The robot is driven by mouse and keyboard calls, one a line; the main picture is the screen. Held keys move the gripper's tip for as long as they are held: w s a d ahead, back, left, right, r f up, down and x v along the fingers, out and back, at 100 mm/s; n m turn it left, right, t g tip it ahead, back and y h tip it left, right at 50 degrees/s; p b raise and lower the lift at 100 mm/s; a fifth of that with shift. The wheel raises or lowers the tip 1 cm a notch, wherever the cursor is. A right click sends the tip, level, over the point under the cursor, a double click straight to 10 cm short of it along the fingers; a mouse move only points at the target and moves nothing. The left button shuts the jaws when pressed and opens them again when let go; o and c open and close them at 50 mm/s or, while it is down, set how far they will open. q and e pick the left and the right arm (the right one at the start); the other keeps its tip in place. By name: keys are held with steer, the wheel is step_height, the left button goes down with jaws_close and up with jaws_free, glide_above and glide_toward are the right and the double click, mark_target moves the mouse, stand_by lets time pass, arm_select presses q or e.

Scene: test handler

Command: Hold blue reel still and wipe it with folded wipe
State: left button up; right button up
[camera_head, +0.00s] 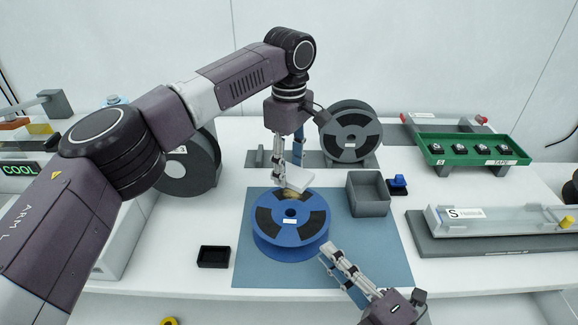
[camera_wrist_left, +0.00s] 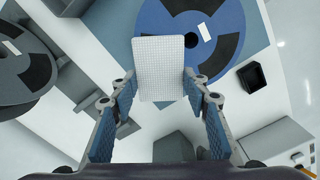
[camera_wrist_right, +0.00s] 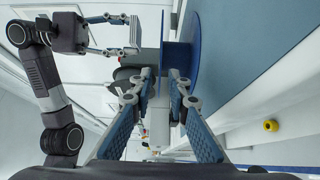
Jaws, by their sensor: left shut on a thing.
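The blue reel (camera_head: 262,238) lies flat on the blue mat (camera_head: 385,262), with dark sectors and a white label on its top. My left gripper (camera_head: 287,180) is shut on the white folded wipe (camera_head: 302,181), at the reel's far side. In the left wrist view the wipe (camera_wrist_left: 160,68) covers part of the reel (camera_wrist_left: 222,20); contact is unclear. A tan patch (camera_head: 292,195) shows beside the wipe. My right gripper (camera_head: 328,254) is open, by the reel's near right rim. In the right wrist view the reel (camera_wrist_right: 193,50) is edge-on beyond the fingertips, with nothing clearly gripped.
A grey open bin (camera_head: 368,208) and a small blue-topped item (camera_head: 398,182) stand right of the reel. A small black tray (camera_head: 214,257) is at the left. Dark reels (camera_head: 350,132) stand behind. A green tray (camera_head: 435,148) and a grey fixture (camera_head: 470,246) occupy the right.

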mark_target(315, 240)
steer(key=shift+x, duration=2.9)
steer(key=shift+c, duration=0.4)
jaws_close()
